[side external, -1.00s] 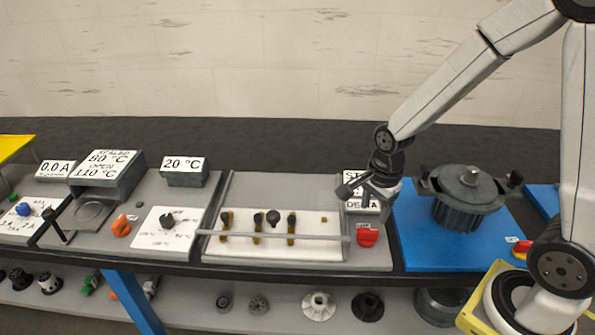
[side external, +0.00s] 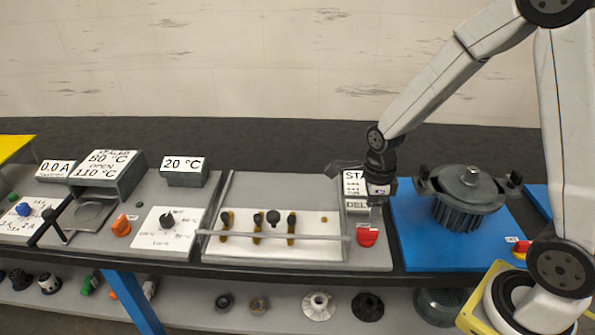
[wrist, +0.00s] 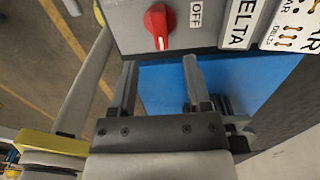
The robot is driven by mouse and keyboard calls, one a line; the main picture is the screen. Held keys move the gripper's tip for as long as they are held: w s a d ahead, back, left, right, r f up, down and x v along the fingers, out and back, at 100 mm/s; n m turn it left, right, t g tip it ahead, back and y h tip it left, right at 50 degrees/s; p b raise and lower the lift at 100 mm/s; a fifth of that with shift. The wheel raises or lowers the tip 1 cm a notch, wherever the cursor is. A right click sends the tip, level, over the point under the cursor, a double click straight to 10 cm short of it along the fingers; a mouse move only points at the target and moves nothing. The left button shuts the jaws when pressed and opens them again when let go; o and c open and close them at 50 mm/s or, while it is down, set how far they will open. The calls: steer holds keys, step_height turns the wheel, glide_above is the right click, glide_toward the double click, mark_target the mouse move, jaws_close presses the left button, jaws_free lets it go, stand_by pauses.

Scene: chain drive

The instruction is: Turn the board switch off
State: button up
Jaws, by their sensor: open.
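The board switch is a red rotary knob (side external: 367,237) on the grey panel at the right end of the board. In the wrist view the red knob (wrist: 158,26) has a white pointer line, with an "OFF" label (wrist: 196,14) beside it. My gripper (side external: 375,214) points down just above the knob in the side view. In the wrist view my gripper (wrist: 160,66) has its two fingers apart with nothing between them. The knob lies ahead of the gap between the fingertips, and I cannot tell that they touch it.
A "DELTA" sign (wrist: 240,20) stands close beside the switch. A clear rail (side external: 270,237) runs along the board's front, before several black-handled levers (side external: 257,220). A dark lidded pot (side external: 468,198) stands on the blue mat (side external: 415,250) to the right.

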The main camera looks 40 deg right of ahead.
mark_target(368, 229)
steer(key=shift+f, duration=3.75)
jaws_close()
